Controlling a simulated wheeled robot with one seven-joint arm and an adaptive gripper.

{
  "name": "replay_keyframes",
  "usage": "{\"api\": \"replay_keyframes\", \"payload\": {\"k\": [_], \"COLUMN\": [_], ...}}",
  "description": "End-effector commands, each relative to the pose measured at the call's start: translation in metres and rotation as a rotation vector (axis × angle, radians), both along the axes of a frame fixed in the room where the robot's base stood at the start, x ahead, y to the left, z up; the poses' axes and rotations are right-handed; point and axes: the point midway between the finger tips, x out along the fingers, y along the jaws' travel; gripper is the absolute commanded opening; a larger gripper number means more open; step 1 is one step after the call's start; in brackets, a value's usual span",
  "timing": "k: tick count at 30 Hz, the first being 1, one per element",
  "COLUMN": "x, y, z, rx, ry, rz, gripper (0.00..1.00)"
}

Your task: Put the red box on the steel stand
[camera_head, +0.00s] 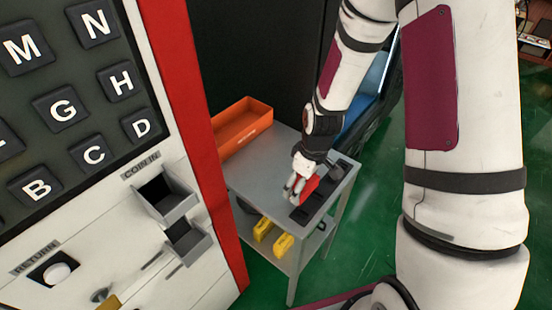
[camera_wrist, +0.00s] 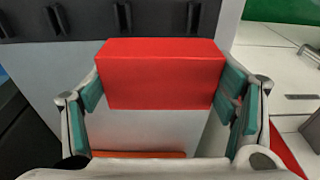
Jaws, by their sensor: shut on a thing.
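The red box (camera_head: 311,184) is between the fingers of my gripper (camera_head: 297,189), over the right part of the grey steel stand (camera_head: 254,182). In the wrist view the red box (camera_wrist: 160,75) spans the gap between the teal finger pads of my gripper (camera_wrist: 165,95), which is shut on it. The grey top of the steel stand (camera_wrist: 150,128) shows below and around the box there. I cannot tell whether the box touches the stand.
A black slotted rack (camera_head: 339,172) lies along the stand's right side and also shows in the wrist view (camera_wrist: 75,22). An orange tray (camera_head: 240,128) stands at the back left. Yellow objects (camera_head: 283,243) sit on the lower shelf. A vending machine (camera_head: 190,90) is close on the left.

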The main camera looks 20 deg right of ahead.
Motion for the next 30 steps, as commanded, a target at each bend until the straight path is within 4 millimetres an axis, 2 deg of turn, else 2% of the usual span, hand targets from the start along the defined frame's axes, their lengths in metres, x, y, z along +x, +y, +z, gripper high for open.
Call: {"api": "replay_keyframes", "payload": {"k": [9, 15, 24, 30], "x": [0.077, 0.119, 0.146, 0.144], "y": [0.005, 0.007, 0.008, 0.008], "z": [-0.007, -0.011, -0.013, -0.041], "rx": [0.000, 0.000, 0.000, 0.000], "ry": [-0.003, -0.001, -0.001, 0.002], "rz": [0.000, -0.001, -0.003, -0.003], "gripper": [0.49, 0.49, 0.49, 0.49]}}
